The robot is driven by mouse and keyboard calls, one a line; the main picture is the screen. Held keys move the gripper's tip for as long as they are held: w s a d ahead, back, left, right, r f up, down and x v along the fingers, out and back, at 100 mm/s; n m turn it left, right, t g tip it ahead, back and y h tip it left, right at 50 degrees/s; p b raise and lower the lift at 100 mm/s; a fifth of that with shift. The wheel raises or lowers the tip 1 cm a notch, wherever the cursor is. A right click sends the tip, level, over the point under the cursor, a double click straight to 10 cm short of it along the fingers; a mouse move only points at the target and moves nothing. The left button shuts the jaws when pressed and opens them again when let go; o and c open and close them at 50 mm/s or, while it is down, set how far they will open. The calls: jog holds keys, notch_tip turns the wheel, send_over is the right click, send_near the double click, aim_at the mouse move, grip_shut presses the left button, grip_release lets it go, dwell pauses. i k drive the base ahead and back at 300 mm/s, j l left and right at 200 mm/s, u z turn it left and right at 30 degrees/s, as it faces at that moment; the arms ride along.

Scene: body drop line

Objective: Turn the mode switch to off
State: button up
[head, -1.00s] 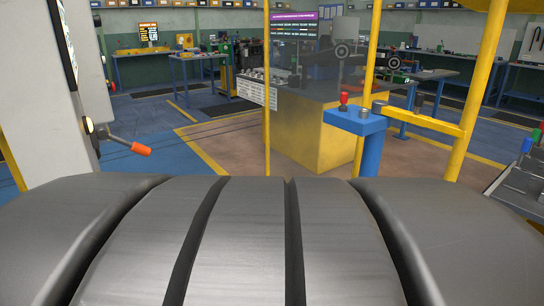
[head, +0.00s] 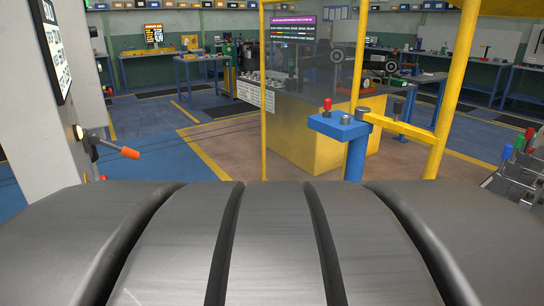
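I cannot make out for certain which thing is the mode switch. A lever with an orange grip (head: 130,153) sticks out to the right from a pale grey column at the left edge, with a small round pale fitting (head: 78,132) at its base. A red-topped knob (head: 327,104) stands upright on a blue pedestal (head: 338,127) right of centre. No off marking is readable on either. My gripper is not in view.
A yellow guard frame (head: 444,90) stands right of the pedestal, around a machine with a yellow base (head: 305,138). A rack with coloured knobs (head: 515,165) is at the right edge. Workbenches (head: 200,68) line the back. Blue floor (head: 150,165) is clear at left centre.

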aim_at(93, 29)
jog(key=u, duration=1.3)
